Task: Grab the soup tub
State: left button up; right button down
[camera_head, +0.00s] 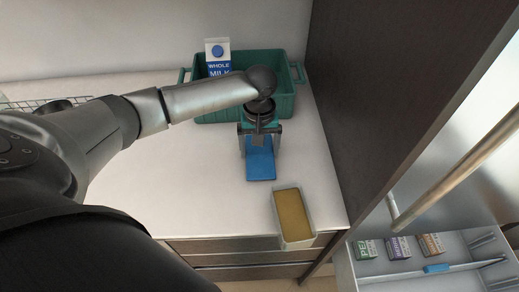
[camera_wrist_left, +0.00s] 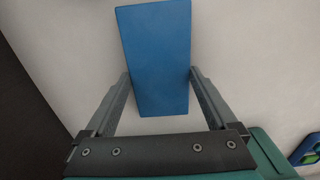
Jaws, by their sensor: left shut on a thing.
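The soup tub is most likely the pale, open rectangular tub (camera_head: 293,217) with a yellow-brown filling, at the counter's front right corner in the head view. My left gripper (camera_head: 260,143) points down behind it, apart from it, over the counter. Its fingers are shut on the sides of a flat blue block (camera_head: 260,166). In the left wrist view the blue block (camera_wrist_left: 155,55) lies between the two fingertips (camera_wrist_left: 160,75). I cannot tell whether the block is lifted. The tub is not in the wrist view. My right gripper is not in view.
A teal crate (camera_head: 288,105) with a milk carton (camera_head: 218,55) stands behind the gripper. A dark tall panel (camera_head: 365,100) borders the counter's right. An open drawer (camera_head: 400,270) with small boxes is at lower right. The white counter (camera_head: 185,195) is clear left of the block.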

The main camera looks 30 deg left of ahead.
pick_arm(q)
jog(key=shift+f, duration=0.2)
jog(key=o, duration=1)
jog(key=shift+r, duration=0.15)
